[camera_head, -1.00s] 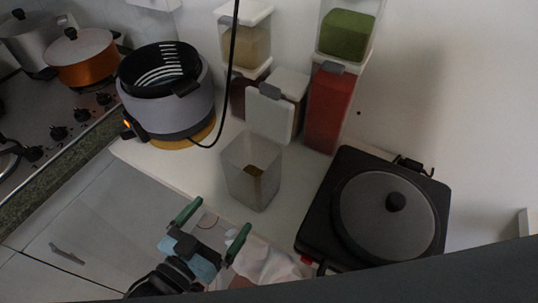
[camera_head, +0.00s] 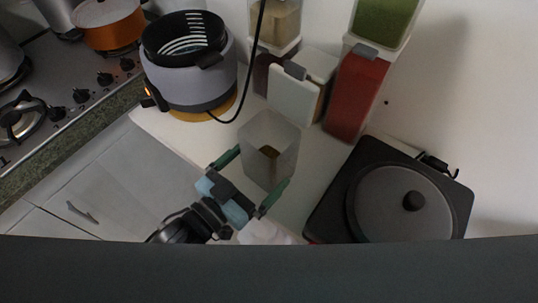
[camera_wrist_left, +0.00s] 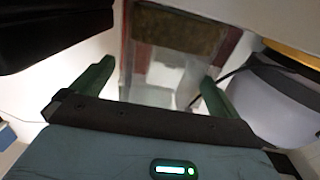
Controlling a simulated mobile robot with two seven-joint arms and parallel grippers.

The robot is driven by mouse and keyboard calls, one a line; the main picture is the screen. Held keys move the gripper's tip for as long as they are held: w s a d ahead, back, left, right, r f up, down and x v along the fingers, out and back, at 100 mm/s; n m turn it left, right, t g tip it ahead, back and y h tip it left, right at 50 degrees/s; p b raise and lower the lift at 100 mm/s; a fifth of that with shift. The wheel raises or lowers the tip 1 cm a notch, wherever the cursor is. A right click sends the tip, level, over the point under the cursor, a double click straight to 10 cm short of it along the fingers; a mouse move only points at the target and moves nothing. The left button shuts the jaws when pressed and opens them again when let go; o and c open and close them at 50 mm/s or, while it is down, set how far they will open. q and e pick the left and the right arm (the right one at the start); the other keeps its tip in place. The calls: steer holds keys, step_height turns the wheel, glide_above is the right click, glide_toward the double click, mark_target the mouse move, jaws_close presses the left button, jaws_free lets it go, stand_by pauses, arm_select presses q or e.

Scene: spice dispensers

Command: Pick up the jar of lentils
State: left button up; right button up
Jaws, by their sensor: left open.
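The jar of lentils seems to be the clear, open-topped container (camera_head: 268,132) with a little brown content at its bottom. It stands upright on the white counter, in the middle of the head view. My left gripper (camera_head: 262,168), with green fingers, is open at the jar's near side. One finger lies on each side of the jar; contact cannot be told. In the left wrist view the translucent jar (camera_wrist_left: 155,70) shows between the spread fingers, its brown content toward the top. My right gripper is not in view.
Behind the jar stand a white-lidded container (camera_head: 296,97), a red container (camera_head: 355,95) and stacked spice dispensers. A grey cooker (camera_head: 192,80) with a hanging cable is at left, a black hotplate with a lidded pan (camera_head: 405,205) at right. A stove (camera_head: 75,80) is far left.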

mark_target(282, 143)
arm_select(q)
steer(key=x, duration=0.4)
steer(key=shift+w+d+f, duration=0.1)
steer(key=shift+w+f, duration=0.05)
steer(key=shift+w, duration=0.2)
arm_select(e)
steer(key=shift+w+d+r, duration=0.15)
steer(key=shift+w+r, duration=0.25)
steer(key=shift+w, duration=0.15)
arm_select(q)
steer(key=c, duration=0.9)
steer(key=shift+c, duration=0.9)
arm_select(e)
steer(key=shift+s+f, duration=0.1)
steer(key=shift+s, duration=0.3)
